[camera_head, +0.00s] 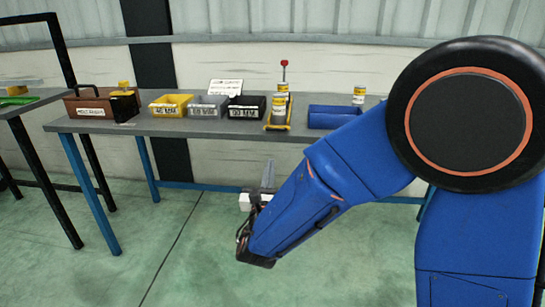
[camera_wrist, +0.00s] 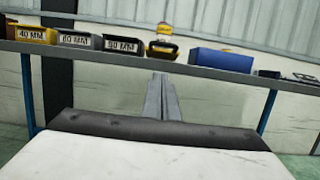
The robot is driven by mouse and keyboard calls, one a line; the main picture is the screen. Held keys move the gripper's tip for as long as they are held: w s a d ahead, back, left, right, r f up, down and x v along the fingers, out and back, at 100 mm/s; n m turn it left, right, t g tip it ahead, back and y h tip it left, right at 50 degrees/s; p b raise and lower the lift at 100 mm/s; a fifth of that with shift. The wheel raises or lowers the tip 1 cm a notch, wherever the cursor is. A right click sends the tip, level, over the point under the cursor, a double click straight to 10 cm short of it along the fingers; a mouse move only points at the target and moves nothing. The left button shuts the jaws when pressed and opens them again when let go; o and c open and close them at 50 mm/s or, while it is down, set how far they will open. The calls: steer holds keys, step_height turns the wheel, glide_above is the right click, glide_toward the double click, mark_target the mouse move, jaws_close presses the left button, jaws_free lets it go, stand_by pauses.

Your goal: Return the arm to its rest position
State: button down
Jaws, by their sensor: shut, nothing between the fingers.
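My blue arm fills the right side of the head view, with its elbow joint high and its forearm slanting down to the left. My gripper (camera_head: 268,175) points up and away, in front of the workbench (camera_head: 190,127) and below its top. In the wrist view my gripper (camera_wrist: 162,80) shows its two grey fingers pressed together, with nothing between them. The fingertips stand just below the edge of the bench (camera_wrist: 225,75) in that picture, apart from any object.
Another table (camera_head: 30,103) stands at the left. The green floor (camera_head: 190,250) looks clear.

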steer(key=s+d+m+g+h, duration=0.4)
steer(key=d+m, duration=0.2)
steer(key=d, duration=0.6)
steer(key=s+d+f+m+g+h, duration=0.1)
steer(key=s+d+m+g+h, duration=0.35)
steer(key=d, duration=0.85)
steer(key=s+d+m+g+h, duration=0.25)
steer(key=d+m+g, duration=0.25)
steer(key=d+m, duration=0.5)
steer(key=s+d+f+m+g+y, duration=0.2)
steer(key=s+d+m+y, duration=0.1)
steer(key=s, duration=0.4)
steer(key=s+d+f+m+g+y, duration=0.2)
steer(key=s+d+f+m+g, duration=0.15)
steer(key=s, duration=0.35)
steer(key=s+a+r+m+t+y, duration=0.1)
steer(key=s+a+m+t+y, duration=0.2)
steer(key=s+a+m+y, duration=0.3)
steer(key=m, duration=0.2)
steer(key=shift+s+a+r+m+y, duration=0.3)
steer(key=shift+y, duration=0.1)
